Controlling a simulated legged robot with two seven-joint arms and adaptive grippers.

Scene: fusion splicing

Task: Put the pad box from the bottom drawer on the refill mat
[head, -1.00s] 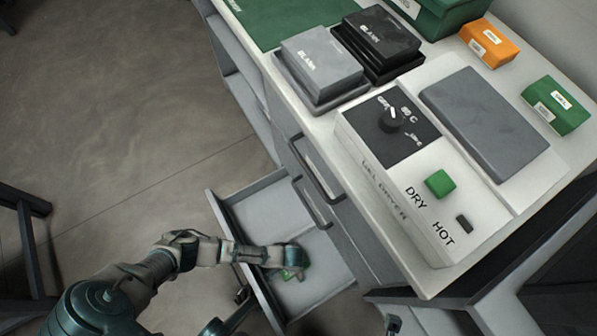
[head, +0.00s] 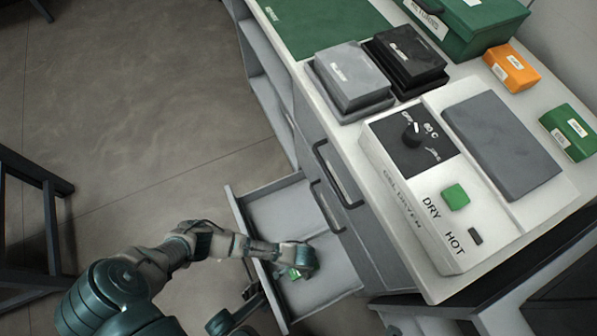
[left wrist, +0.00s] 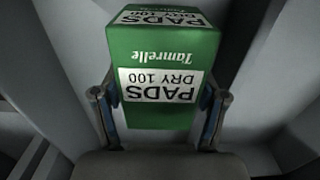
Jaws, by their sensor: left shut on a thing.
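The green pad box (left wrist: 160,65) fills the middle of the left wrist view, with "PADS DRY 100" labels upside down. My left gripper (left wrist: 160,112) has a finger on each side of it and is shut on it. In the head view my left gripper (head: 298,262) is down inside the open bottom drawer (head: 280,210), and only a small green part of the pad box (head: 293,274) shows under it. A flat green mat (head: 325,25) lies on the counter at the top; its lettering is too small to read. My right gripper is not in view.
The gel dryer (head: 440,250) stands at the counter's near end. Grey (head: 350,75) and black (head: 407,55) blocks sit between it and the mat. A green case (head: 470,20), an orange box (head: 511,67) and another green box (head: 570,132) line the back. Drawer handles (head: 335,175) jut out.

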